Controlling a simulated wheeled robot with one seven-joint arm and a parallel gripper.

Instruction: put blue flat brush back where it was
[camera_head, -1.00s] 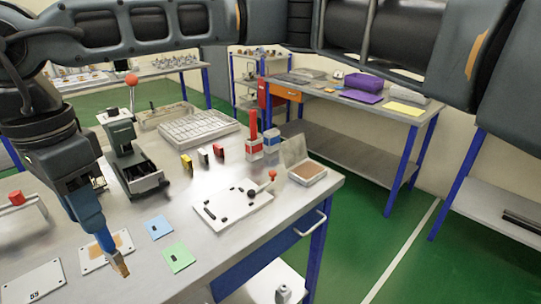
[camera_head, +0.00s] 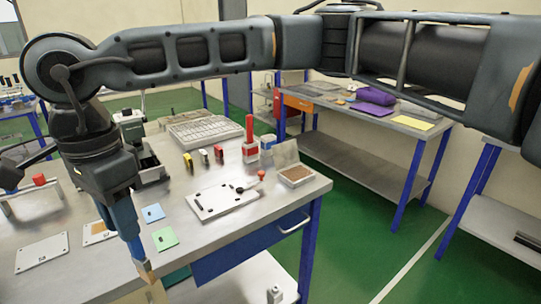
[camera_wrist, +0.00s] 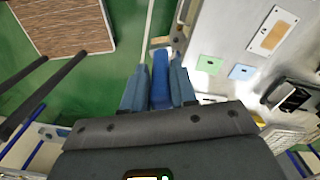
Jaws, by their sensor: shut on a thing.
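The blue flat brush (camera_head: 136,247) hangs from my gripper (camera_head: 124,217) in the head view, with its tan bristle end pointing down. My gripper is shut on its handle. The brush is near the front edge of the workbench (camera_head: 75,272). In the wrist view the blue brush (camera_wrist: 160,80) sits between the two fingers of my gripper (camera_wrist: 159,88), with green floor behind it and the bench to the right. The bristle tip is hard to make out there.
Flat green (camera_head: 165,239) and blue (camera_head: 153,213) plates lie on the bench beside the brush. A white plate with black parts (camera_head: 215,203), a red-and-white bottle (camera_head: 250,150) and small coloured boxes stand farther back. A drawer (camera_head: 245,247) is under the bench.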

